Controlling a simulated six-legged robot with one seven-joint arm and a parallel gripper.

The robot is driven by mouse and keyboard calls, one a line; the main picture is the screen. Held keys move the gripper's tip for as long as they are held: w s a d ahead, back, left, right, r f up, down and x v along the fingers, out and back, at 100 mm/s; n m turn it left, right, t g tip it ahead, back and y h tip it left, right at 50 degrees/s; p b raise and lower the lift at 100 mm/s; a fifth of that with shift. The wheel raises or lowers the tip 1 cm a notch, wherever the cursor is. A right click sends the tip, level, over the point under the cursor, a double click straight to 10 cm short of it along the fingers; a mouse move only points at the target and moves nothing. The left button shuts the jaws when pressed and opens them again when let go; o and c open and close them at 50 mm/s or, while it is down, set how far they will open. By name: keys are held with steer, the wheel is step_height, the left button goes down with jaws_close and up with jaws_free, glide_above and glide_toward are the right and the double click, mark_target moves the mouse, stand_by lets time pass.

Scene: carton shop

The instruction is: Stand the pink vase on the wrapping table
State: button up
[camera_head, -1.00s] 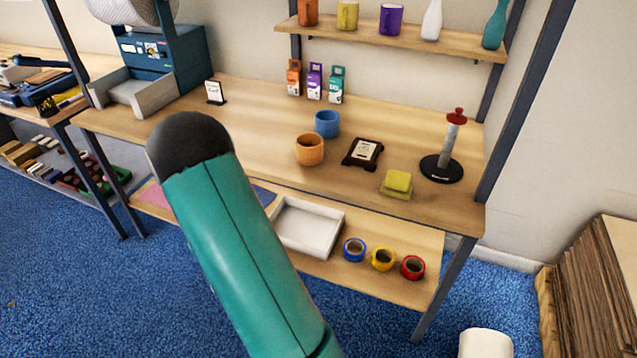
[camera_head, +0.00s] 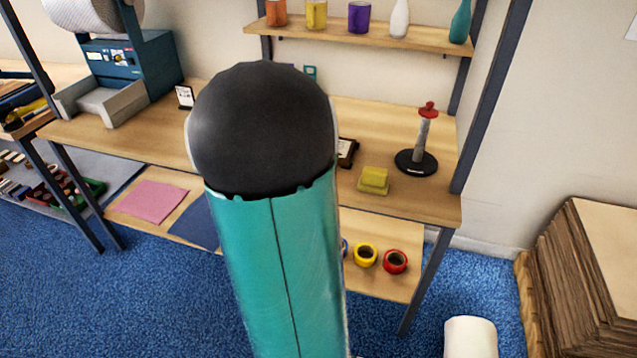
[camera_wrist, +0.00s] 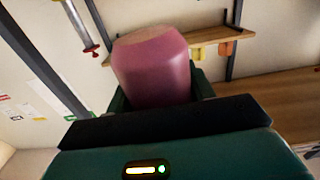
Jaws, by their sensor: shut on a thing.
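The pink vase (camera_wrist: 152,62) shows in the wrist view, held between the dark green fingers of my gripper (camera_wrist: 160,94). The gripper is shut on it. In the head view my own teal arm link with its black cap hides the gripper and the vase. The wrapping table (camera_head: 385,125) is a wooden table along the wall in the head view. My arm covers the middle of its top. How the vase is tilted relative to the table cannot be told.
On the table stand a black stand with a red knob (camera_head: 417,145), a yellow block (camera_head: 374,179), a small sign (camera_head: 185,97) and a blue machine (camera_head: 130,65). A wall shelf (camera_head: 420,42) holds mugs and bottles. Tape rolls (camera_head: 395,261) lie on the lower shelf. Cardboard (camera_head: 570,270) stands right.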

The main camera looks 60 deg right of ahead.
steer(key=shift+d, duration=0.1)
steer(key=w+d+f, duration=0.2)
steer(key=d+f, duration=0.2)
steer(key=w+d+f, duration=0.2)
steer(key=d+f, duration=0.2)
steer(key=w+d+f, duration=0.2)
steer(key=d+f, duration=0.2)
steer(key=shift+d, duration=0.3)
steer(key=shift+f, duration=0.3)
steer(key=shift+f, duration=0.2)
steer(key=o, duration=1.2)
